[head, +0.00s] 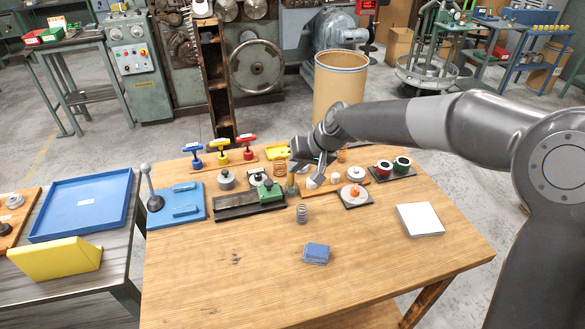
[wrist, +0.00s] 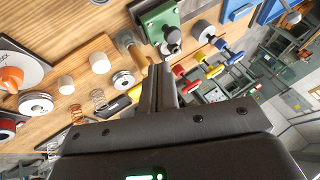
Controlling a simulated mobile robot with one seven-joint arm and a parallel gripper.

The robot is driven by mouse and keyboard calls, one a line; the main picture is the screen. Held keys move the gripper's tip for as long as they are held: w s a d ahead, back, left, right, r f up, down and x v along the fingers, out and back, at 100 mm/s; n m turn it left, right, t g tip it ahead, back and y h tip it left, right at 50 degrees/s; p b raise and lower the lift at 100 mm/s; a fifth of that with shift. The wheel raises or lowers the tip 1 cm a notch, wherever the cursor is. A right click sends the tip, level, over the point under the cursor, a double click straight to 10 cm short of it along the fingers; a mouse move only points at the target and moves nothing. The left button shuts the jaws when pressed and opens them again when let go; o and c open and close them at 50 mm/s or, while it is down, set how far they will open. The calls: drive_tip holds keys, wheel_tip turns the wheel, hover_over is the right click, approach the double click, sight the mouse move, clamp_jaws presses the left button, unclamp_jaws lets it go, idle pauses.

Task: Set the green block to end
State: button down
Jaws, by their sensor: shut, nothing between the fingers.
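The green block (head: 271,192) sits at the right end of a dark slide rail (head: 234,206) on the wooden table. In the wrist view the green block (wrist: 160,18) shows at the top, with a round dark knob on it. My gripper (head: 317,178) is to the right of the block, apart from it, over the back middle of the table. Its two dark fingers (wrist: 160,70) are together in the wrist view with nothing between them. A tan upright cylinder (head: 292,185) stands between the gripper and the block. The rail is mostly outside the wrist view.
A blue plate with a lever (head: 178,206) lies left of the rail. T-handled tools (head: 221,152) stand behind it. A blue block (head: 316,252) and white pad (head: 420,219) lie forward. The front is mostly clear.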

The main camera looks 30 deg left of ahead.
drive_tip(key=x, duration=0.8)
drive_tip(key=shift+s, duration=0.1)
drive_tip(key=s+a, duration=0.9)
drive_tip(key=shift+s+a, duration=0.2)
drive_tip(key=shift+a, duration=0.05)
drive_tip(key=shift+r, duration=0.1)
drive_tip(key=v, duration=1)
drive_tip(key=shift+w, duration=0.2)
drive_tip(key=shift+d, duration=0.2)
